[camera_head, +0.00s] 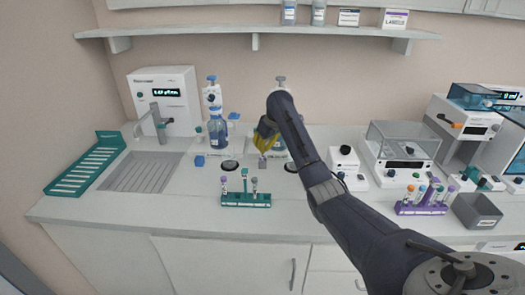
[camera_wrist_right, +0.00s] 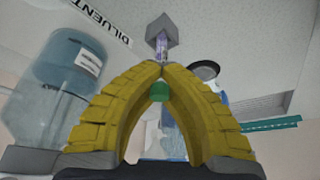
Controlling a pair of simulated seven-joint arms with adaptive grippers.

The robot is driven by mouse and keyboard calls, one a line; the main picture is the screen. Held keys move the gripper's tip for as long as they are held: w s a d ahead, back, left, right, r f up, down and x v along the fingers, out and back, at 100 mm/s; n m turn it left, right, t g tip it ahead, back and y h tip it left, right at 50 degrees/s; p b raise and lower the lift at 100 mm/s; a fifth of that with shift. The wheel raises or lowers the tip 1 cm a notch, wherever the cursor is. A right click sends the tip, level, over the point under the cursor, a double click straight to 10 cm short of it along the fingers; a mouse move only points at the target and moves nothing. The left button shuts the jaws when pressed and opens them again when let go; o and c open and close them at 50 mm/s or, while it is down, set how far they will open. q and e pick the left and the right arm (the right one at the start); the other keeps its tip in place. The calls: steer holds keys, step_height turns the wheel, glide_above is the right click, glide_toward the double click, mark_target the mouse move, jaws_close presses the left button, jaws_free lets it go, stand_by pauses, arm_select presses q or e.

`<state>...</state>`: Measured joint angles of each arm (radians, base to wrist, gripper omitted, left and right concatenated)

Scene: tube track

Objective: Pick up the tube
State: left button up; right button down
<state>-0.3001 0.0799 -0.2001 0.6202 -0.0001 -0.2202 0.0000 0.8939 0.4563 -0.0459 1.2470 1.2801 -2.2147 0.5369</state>
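My right gripper (camera_head: 264,140) has yellow fingers and hangs over the middle of the bench. In the right wrist view the fingers (camera_wrist_right: 158,68) meet at their tips around a tube. The tube's green cap (camera_wrist_right: 160,92) shows between the fingers, and its clear body with purple contents (camera_wrist_right: 162,44) comes out past the tips. The tube's far end is at a small grey block (camera_wrist_right: 162,28), which also shows below the gripper in the head view (camera_head: 263,161). I cannot tell whether the tube sits in the block. My left gripper is not in view.
A teal rack (camera_head: 245,203) with several tubes stands at the bench front. Bottles (camera_head: 217,130) stand behind. A purple rack (camera_head: 421,210) with tubes and a grey bin (camera_head: 477,211) are at the right. A sink (camera_head: 141,171) and a teal tray (camera_head: 88,165) are at the left.

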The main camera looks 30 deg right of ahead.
step_height(320, 180, up, 20)
steer(key=shift+f, duration=0.15)
stand_by(0.5)
stand_by(0.4)
